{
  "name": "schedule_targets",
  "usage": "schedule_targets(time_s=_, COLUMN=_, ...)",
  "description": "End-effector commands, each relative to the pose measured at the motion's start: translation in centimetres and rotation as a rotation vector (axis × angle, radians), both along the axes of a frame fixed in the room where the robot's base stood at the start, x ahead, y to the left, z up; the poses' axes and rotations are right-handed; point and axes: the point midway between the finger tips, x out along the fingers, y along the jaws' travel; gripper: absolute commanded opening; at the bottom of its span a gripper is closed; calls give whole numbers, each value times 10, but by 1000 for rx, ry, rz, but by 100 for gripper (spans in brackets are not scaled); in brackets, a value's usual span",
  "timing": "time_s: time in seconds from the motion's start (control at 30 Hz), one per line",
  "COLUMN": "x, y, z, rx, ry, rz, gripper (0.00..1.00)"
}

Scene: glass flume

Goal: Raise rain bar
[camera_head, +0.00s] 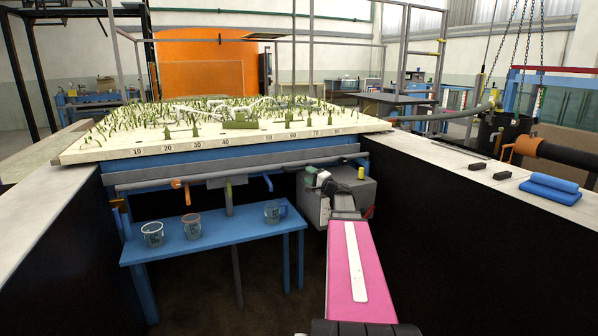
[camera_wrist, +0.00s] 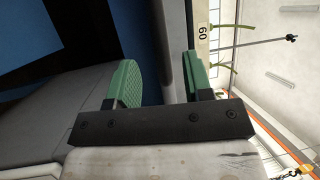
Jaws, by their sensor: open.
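A long grey horizontal bar (camera_head: 230,174) runs below the front edge of the planted model; I cannot tell whether this is the rain bar. A thin overhead frame bar (camera_head: 240,39) crosses above the model. My gripper (camera_head: 318,178) is near the right end of the low grey bar, in front of a grey box. In the wrist view my gripper (camera_wrist: 160,83) has its two green pads apart. A grey bar (camera_wrist: 171,45) shows in the gap between them, beyond the pads; I cannot tell whether it lies within their reach. Nothing is visibly held.
The planted model (camera_head: 110,152) has a numbered front edge. A blue bench (camera_head: 210,240) with several buckets stands below it. A grey box (camera_head: 350,195) is beside my gripper. Pale-topped dark walls (camera_head: 440,160) flank the space; blue rolls (camera_head: 550,187) lie on the right one.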

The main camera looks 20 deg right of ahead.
Motion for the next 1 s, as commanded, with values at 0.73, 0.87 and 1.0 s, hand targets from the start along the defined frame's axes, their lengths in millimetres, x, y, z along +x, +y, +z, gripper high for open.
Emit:
schedule_targets(time_s=0.73, x=58, y=27, z=11, rx=-2, ry=0, rz=0, gripper=46)
schedule_targets(time_s=0.87, x=58, y=27, z=11, rx=-2, ry=0, rz=0, gripper=27)
schedule_targets(time_s=1.0, x=58, y=27, z=11, rx=-3, ry=1, rz=-1, gripper=0)
